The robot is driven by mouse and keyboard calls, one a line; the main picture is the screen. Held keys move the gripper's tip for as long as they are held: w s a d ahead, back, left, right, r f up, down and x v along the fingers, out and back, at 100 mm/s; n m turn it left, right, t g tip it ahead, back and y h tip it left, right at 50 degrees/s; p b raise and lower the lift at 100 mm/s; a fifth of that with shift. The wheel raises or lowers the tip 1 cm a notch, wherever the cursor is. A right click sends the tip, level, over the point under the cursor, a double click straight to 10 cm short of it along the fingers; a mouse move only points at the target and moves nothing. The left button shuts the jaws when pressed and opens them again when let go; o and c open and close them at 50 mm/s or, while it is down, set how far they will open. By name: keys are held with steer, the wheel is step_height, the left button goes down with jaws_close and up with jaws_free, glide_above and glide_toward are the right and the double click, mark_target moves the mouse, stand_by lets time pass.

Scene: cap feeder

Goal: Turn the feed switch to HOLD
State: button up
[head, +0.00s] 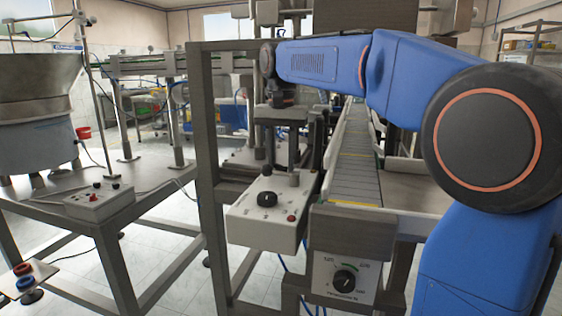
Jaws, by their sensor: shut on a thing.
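A pale control box (262,228) stands near the middle of the head view. On its top are a black rotary knob (267,199), a red button (291,218) and a short grey post (294,179) near the back edge. No HOLD label can be read, so I cannot tell for certain which control is the feed switch. My blue arm reaches in from the right and bends down behind the box. My gripper (283,158) is above the box's back edge, clear of the black knob. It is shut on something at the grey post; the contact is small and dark.
A dial panel (344,279) is on the front below the conveyor (355,165). A grey frame post (211,180) rises left of the box. Another control box (98,203) sits on the left table near the feeder bowl (38,85). Floor shows between the tables.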

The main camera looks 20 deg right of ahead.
steer(key=n, duration=1)
steer(key=shift+n, duration=0.4)
stand_by(0.4)
steer(key=o, duration=0.9)
steer(key=shift+o, duration=0.2)
step_height(320, 180, up, 18)
steer(key=shift+f, duration=0.25)
